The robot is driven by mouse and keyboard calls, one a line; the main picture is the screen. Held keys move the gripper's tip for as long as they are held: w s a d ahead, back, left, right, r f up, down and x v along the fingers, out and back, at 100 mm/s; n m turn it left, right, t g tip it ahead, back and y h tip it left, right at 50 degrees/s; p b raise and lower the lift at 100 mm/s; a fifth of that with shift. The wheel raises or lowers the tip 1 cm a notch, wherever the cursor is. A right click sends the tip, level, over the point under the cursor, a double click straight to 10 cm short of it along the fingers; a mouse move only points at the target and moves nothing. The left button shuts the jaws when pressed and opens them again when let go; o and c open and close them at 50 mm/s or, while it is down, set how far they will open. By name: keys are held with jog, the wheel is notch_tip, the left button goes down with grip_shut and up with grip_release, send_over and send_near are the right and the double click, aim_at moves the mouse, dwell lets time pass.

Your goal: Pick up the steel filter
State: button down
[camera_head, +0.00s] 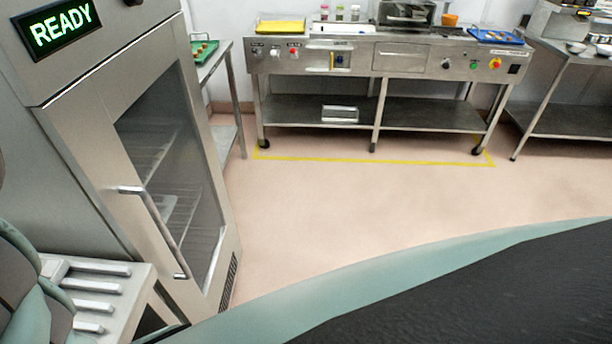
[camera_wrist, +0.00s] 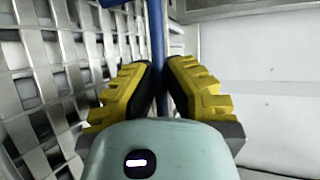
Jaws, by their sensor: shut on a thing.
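In the wrist view my gripper (camera_wrist: 162,88), with yellow and black fingers, is shut on a narrow blue bar (camera_wrist: 158,45). The bar runs upright between the fingertips. A steel lattice (camera_wrist: 45,75) of crossing strips with dark gaps fills the left of the wrist view, close beside the left finger. It may be the steel filter, but I cannot tell for sure. Whether the blue bar is fixed to it is also unclear. The gripper does not show in the head view.
In the head view a tall steel cabinet (camera_head: 100,90) with a glass door and a READY sign stands at left. A slatted steel surface (camera_head: 92,285) is below it. A steel workbench (camera_head: 420,60) stands at the back. The pink floor (camera_head: 330,200) between is clear.

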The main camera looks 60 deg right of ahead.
jog(key=r, duration=0.1)
jog(key=r+p, duration=0.1)
jog(key=r, duration=0.1)
jog(key=shift+d+r+p, duration=0.25)
jog(key=shift+r+p, duration=0.05)
jog(key=shift+p, duration=0.1)
jog(key=s+d+r+b, duration=0.1)
jog(key=s+d+b, duration=0.2)
jog(key=s+d, duration=0.7)
jog(key=shift+d, duration=0.85)
